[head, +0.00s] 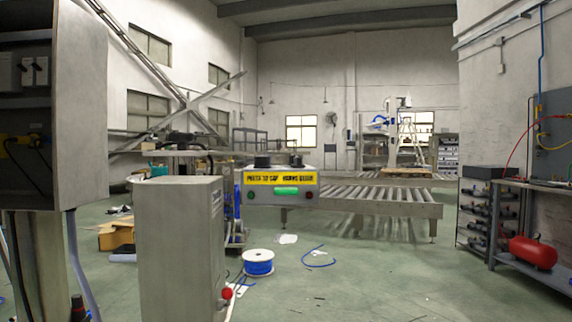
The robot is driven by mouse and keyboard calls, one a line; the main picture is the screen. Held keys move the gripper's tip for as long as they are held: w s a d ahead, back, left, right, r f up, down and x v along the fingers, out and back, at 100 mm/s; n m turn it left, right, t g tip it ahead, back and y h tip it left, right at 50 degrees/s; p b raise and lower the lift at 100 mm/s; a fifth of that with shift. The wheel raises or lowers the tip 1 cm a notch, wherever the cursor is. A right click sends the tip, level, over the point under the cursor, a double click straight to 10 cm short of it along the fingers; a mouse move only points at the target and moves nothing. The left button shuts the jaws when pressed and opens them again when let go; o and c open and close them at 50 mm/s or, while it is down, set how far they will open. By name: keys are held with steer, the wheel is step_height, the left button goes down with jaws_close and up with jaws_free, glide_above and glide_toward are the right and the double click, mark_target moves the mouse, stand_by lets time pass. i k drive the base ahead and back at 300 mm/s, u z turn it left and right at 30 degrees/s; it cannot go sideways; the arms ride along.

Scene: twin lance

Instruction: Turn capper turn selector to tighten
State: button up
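A grey control box, which looks like the capper (308,180), stands in the middle distance at the head of a roller conveyor. Its front has a yellow label (281,178) with black print that is too small to read surely. Below the label is a lit green bar (286,191). A small round control sits at each end of the front, the right one red (309,195). Two dark round knobs, a left one (262,161) and a right one (296,160), show at its top. I cannot tell which part is the turn selector or its setting. My gripper is not in view.
A grey cabinet (180,250) stands close at front left, beside an open electrical cabinet (80,105). A blue cable spool (258,262) and loose blue cable (320,260) lie on the floor. The roller conveyor (375,197) runs right. Floor at front right is mostly clear, before a bench with a red tank (533,252).

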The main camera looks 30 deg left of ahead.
mark_target(298, 160)
steer(key=k, duration=0.4)
steer(key=z, duration=0.9)
steer(key=k, duration=1.1)
steer(key=u, duration=1.45)
steer(key=i, duration=1)
